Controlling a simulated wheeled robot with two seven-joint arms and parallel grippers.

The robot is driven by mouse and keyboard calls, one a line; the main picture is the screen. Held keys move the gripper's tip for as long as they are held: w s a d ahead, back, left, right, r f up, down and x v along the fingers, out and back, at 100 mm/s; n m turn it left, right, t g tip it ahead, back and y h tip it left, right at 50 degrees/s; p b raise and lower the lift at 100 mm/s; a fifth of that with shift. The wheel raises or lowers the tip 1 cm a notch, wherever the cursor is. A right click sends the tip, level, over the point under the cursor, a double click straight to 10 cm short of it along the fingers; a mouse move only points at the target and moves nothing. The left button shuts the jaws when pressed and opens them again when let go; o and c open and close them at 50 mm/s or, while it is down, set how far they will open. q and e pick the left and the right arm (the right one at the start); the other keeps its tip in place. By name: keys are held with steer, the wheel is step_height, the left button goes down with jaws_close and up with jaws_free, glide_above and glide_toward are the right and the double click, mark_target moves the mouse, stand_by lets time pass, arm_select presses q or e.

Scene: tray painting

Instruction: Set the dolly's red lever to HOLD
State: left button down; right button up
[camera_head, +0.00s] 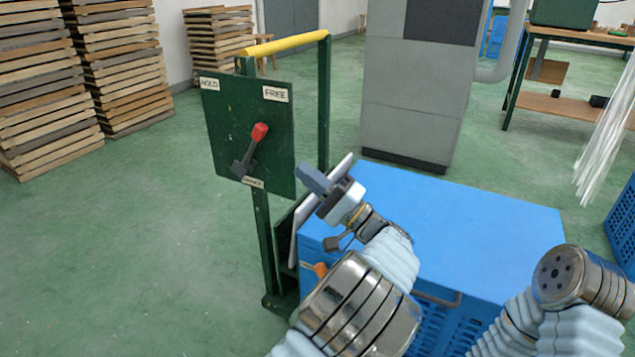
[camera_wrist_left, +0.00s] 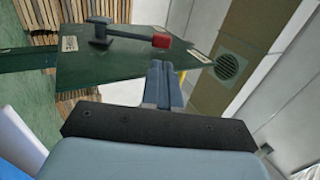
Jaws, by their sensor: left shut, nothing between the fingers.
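The dolly's green plate (camera_head: 225,110) stands upright on its post, with a HOLD label (camera_head: 209,83) at upper left and a FREE label (camera_head: 276,94) at upper right. The dark lever (camera_head: 247,158) has a red knob (camera_head: 260,131) and leans up and right, toward the FREE side. My left gripper (camera_head: 313,178) is shut and empty, to the right of the plate and lower than the knob. In the left wrist view, its fingers (camera_wrist_left: 163,85) point at the plate, just below the red knob (camera_wrist_left: 161,41) in the picture. My right gripper is out of view.
The dolly's yellow handle bar (camera_head: 285,44) runs above the plate. A blue crate (camera_head: 460,215) lies under my arms. A grey cabinet (camera_head: 415,100) stands behind it. Stacked wooden pallets (camera_head: 45,90) are at left. The green floor left of the plate is clear.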

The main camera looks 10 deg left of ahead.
arm_select(q)
glide_toward(252, 134)
steer(key=x, duration=0.5)
steer(key=shift+w+d+r, duration=0.15)
steer(key=shift+w+d, duration=0.1)
steer(key=shift+w, duration=0.15)
steer(key=shift+r, duration=0.1)
steer(key=shift+w+a+r+h+p, duration=0.1)
steer(key=shift+a+r+h+p, duration=0.3)
steer(key=shift+r+h+p, duration=0.4)
steer(key=a+r+h+p, duration=0.1)
steer(key=p, duration=0.1)
steer(key=w+a+r+g+h+p, duration=0.1)
steer(key=h+p, duration=0.1)
steer(key=a+g+h+p, duration=0.1)
steer(key=a+p, duration=0.1)
steer(key=shift+w+r+p, duration=0.25)
steer(key=shift+r+p, duration=0.15)
steer(key=a+h+p, duration=0.1)
steer(key=h+p, duration=0.1)
steer(key=w+a+g+h+p, duration=0.1)
steer(key=a+h+p, duration=0.1)
steer(key=p, duration=0.1)
steer(key=w+a+g+h+p, duration=0.1)
steer(key=a+h+p, duration=0.1)
steer(key=shift+a+f, duration=0.15)
steer(key=shift+a, duration=0.1)
steer(key=shift+a, duration=0.1)
